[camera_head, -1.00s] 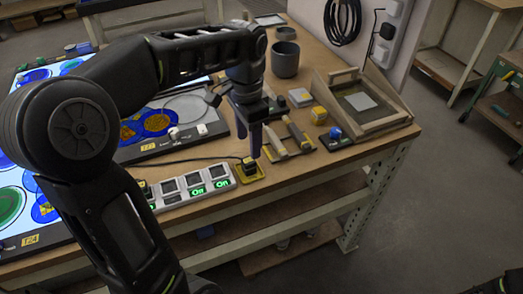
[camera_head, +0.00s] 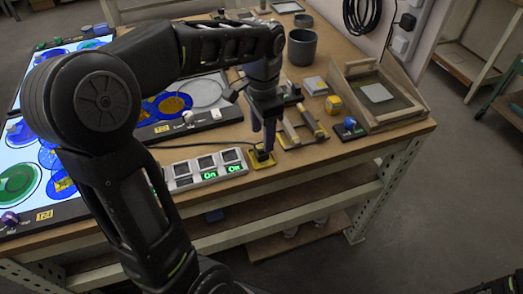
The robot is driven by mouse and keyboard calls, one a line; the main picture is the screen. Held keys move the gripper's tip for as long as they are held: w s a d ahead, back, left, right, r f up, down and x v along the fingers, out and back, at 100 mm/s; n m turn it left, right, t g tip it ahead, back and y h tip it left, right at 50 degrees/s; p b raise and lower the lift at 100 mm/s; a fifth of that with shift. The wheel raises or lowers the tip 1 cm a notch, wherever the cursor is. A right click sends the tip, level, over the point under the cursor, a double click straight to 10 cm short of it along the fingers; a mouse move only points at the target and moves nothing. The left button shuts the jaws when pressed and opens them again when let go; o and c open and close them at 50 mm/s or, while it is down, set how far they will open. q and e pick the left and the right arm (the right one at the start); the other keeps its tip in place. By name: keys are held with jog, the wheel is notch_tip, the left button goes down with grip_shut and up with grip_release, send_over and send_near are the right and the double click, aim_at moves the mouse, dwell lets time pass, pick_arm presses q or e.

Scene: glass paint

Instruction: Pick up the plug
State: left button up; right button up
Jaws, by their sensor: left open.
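The plug (camera_head: 261,154) is a small black block on a yellow pad (camera_head: 262,165) near the table's front edge. A black cable runs from it to the left. My left gripper (camera_head: 264,140) points down with its dark purple fingers at the plug. The fingers are open, and one overlaps the plug in this view. I cannot tell whether they touch it or straddle it. My right gripper is not in view.
A white switch strip (camera_head: 208,168) with lit green "On" labels lies left of the plug, partly behind my arm. Wooden-handled tools (camera_head: 302,130) lie to the right, then a wooden tray (camera_head: 402,112). A grey cup (camera_head: 302,47) stands behind.

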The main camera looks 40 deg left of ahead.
aim_at(261, 146)
pick_arm(q)
jog(key=f, duration=0.5)
jog(key=shift+s+f, duration=0.1)
jog(key=shift+s, duration=0.1)
jog(key=shift+c, duration=0.5)
grip_shut()
dwell(0.3)
